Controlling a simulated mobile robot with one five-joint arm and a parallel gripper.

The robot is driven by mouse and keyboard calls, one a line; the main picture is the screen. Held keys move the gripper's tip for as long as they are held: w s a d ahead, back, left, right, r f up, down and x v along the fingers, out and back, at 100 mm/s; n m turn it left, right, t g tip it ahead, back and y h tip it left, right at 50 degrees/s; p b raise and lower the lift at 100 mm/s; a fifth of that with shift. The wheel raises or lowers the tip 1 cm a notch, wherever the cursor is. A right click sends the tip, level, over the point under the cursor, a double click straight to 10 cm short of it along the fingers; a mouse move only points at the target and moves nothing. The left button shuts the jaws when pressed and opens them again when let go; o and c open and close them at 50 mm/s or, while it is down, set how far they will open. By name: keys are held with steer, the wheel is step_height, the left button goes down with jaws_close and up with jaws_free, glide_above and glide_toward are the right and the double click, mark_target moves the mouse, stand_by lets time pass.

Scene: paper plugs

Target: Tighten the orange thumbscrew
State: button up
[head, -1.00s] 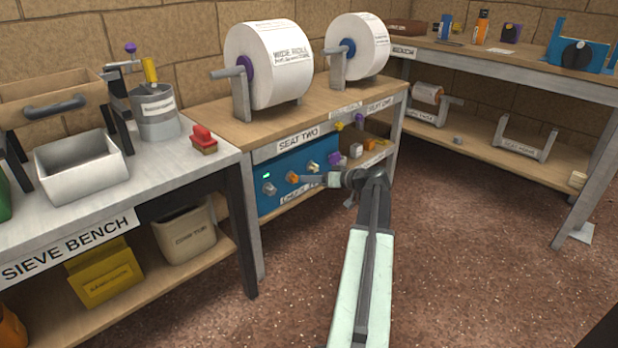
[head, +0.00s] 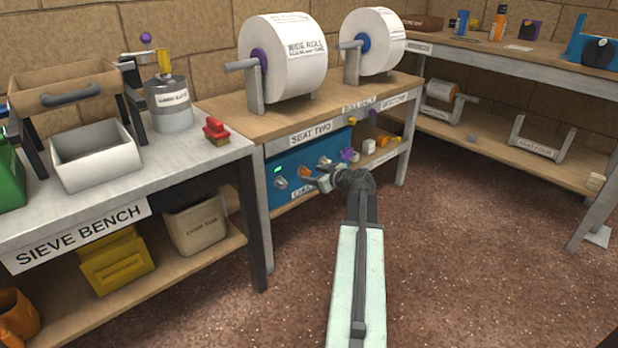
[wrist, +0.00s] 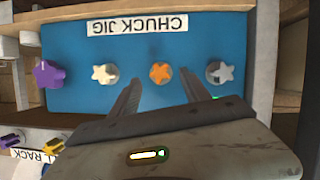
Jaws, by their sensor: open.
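The orange thumbscrew (wrist: 160,73) is a star-shaped knob on the face of the blue chuck jig (wrist: 70,95). In the head view the orange thumbscrew (head: 304,173) sits on the jig's front, just beyond my gripper tips. My gripper (wrist: 159,82) is open and empty, its two fingers pointing at the jig on either side of the orange knob's line. The fingertips appear short of the knob, not around it. In the head view my gripper (head: 313,181) is low in front of the panel and partly covers the jig's label.
A cream star knob (wrist: 104,74) and a grey one (wrist: 219,72) flank the orange one. A purple knob (wrist: 48,74) is further left. The bench top (head: 225,108) overhangs the jig. The sieve bench (head: 120,190) stands left. Open floor (head: 450,260) lies right.

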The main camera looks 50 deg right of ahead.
steer(key=x, duration=0.3)
steer(key=shift+w+f+b, duration=0.15)
steer(key=shift+w+b, duration=0.1)
steer(key=shift+b, duration=0.15)
jaws_close()
steer(key=shift+d+m+y, duration=0.15)
steer(key=shift+m+y, duration=0.15)
steer(key=shift+m, duration=0.1)
steer(key=shift+m+y, duration=0.3)
steer(key=shift+m, duration=0.2)
jaws_free()
steer(key=shift+s, duration=0.1)
steer(key=p, duration=0.3)
glide_toward(308, 173)
steer(key=shift+w+f, duration=0.3)
steer(key=shift+w, duration=0.35)
